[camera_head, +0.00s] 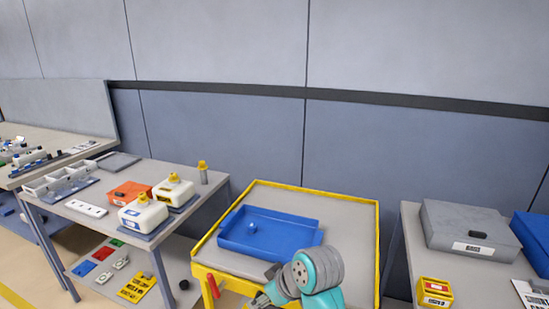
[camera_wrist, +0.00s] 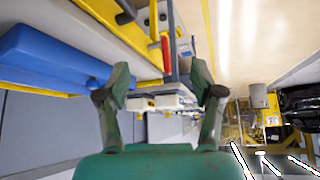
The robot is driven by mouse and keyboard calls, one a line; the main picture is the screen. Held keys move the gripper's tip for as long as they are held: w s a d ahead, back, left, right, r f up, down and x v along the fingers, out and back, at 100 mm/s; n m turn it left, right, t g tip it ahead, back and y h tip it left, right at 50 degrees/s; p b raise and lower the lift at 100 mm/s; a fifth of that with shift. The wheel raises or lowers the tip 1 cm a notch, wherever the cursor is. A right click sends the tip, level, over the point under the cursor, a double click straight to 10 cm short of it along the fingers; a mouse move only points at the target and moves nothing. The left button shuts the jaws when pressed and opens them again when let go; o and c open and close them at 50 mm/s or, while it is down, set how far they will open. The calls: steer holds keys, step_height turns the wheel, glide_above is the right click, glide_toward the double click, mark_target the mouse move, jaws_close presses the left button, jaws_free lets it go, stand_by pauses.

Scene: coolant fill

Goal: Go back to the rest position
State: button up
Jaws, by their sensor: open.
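My gripper (camera_wrist: 160,95) is open in the wrist view, its two fingers spread wide with nothing between them. In the head view my gripper (camera_head: 266,297) is low at the front edge of the yellow-rimmed cart (camera_head: 340,187), partly hidden by my teal wrist and cut off by the picture's lower edge. The blue tray (camera_head: 309,236) lies on the cart beyond my gripper, with a small blue piece (camera_head: 252,229) in it. I see no touch between my gripper and the tray.
A table (camera_head: 150,172) at left bears white jugs (camera_head: 143,215) with yellow caps and an orange box (camera_head: 130,192). A red handle (camera_head: 214,287) is at the cart's front left. At right a table carries a grey case (camera_head: 465,228) and a yellow box (camera_head: 434,292).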

steer(key=s+d+f+m+t, duration=0.2)
steer(key=s+d+f, duration=0.15)
steer(key=f, duration=0.35)
steer(key=s+d+f+m+t, duration=0.1)
steer(key=s+d+f+m, duration=0.2)
steer(key=f, duration=0.4)
steer(key=s+d+f+m+t+h, duration=0.1)
steer(key=s+d+f, duration=0.2)
steer(key=s, duration=0.3)
steer(key=s+d+f+m+t+h, duration=0.1)
steer(key=s+d+f+t, duration=0.2)
steer(key=s, duration=0.4)
steer(key=s+d+r+m+t+h, duration=0.1)
steer(key=s+d, duration=0.2)
steer(key=s, duration=0.4)
steer(key=s+d+r+m+h, duration=0.1)
steer(key=s+d, duration=0.2)
steer(key=s, duration=0.4)
steer(key=s+d+r+t+h, duration=0.1)
steer(key=s+d+r+t, duration=0.1)
steer(key=s+r, duration=0.8)
steer(key=shift+s+r+m, duration=0.3)
steer(key=shift+s, duration=0.75)
